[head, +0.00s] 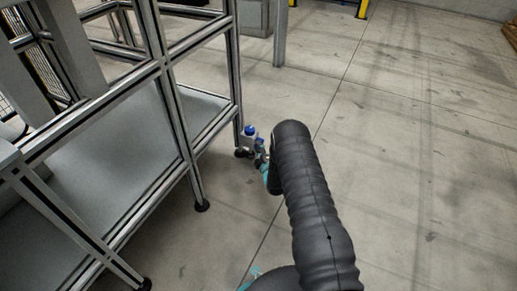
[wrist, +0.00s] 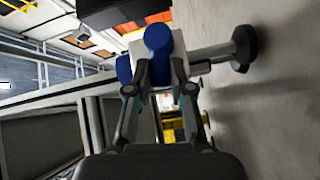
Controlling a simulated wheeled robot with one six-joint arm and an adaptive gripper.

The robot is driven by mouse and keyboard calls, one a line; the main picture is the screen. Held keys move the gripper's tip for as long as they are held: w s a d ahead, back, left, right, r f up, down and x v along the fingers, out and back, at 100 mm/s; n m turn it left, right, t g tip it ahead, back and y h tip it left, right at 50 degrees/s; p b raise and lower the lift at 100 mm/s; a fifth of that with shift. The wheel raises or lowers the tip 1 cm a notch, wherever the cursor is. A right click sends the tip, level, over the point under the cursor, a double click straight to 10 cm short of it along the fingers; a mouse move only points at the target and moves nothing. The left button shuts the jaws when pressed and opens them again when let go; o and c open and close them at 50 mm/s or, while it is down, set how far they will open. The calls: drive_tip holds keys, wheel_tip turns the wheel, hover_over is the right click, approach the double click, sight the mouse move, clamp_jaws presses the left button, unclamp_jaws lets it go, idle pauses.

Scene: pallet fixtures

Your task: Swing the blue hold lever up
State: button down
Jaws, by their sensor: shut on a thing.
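The blue hold lever (wrist: 158,38) is on a pale block (wrist: 133,40) in the wrist view, which is turned so that the floor lies at the right. My gripper (wrist: 159,78) has its two dark fingers on either side of the lever's lower part and is shut on it. In the head view, a blue part (head: 250,130) shows on the small white fixture (head: 246,143) low by the frame's corner post. My gripper (head: 261,153) is right beside it, partly hidden by my dark arm. A second blue part (wrist: 123,68) shows left of the lever in the wrist view.
An aluminium-profile frame (head: 163,66) with grey panels fills the left of the head view. Its black feet (head: 202,206) stand on the concrete floor. A dark round foot (wrist: 243,45) lies right of the lever in the wrist view. Open floor (head: 420,140) spreads to the right.

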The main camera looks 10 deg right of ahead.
sight(257, 138)
drive_tip(key=m+g, duration=0.1)
drive_tip(key=r+m+g, duration=0.1)
drive_tip(key=r+g, duration=0.1)
drive_tip(key=shift+w+d+m+p, duration=0.25)
drive_tip(key=shift+w+m+p, duration=0.05)
drive_tip(key=shift+m, duration=0.1)
drive_tip(key=m+g, duration=0.1)
drive_tip(key=w+r+m+g+y+p, duration=0.1)
drive_tip(key=g, duration=0.1)
drive_tip(key=shift+d+r, duration=0.25)
drive_tip(key=shift+d, duration=0.1)
drive_tip(key=shift+w+d+r+m+g+y+p, duration=0.15)
drive_tip(key=shift+m+g+p, duration=0.15)
drive_tip(key=shift+g+p, duration=0.25)
drive_tip(key=shift+w+d+r+m+g+y+p, duration=0.15)
drive_tip(key=shift+m+g+p, duration=0.2)
drive_tip(key=shift+p, duration=0.35)
drive_tip(key=p, duration=0.1)
drive_tip(key=m+g+p, duration=0.1)
drive_tip(key=shift+w+d+r+g+y+p, duration=0.2)
drive_tip(key=shift+w+g+y+p, duration=0.1)
drive_tip(key=shift+y+p, duration=0.1)
drive_tip(key=shift+w+d+m+g+y+p, duration=0.3)
drive_tip(key=shift+w+m+g+y+p, duration=0.25)
drive_tip(key=shift+g+p, duration=0.3)
drive_tip(key=shift+g, duration=0.25)
drive_tip(key=c, duration=1)
unclamp_jaws()
drive_tip(key=shift+f, duration=0.1)
drive_tip(key=shift+c, duration=0.2)
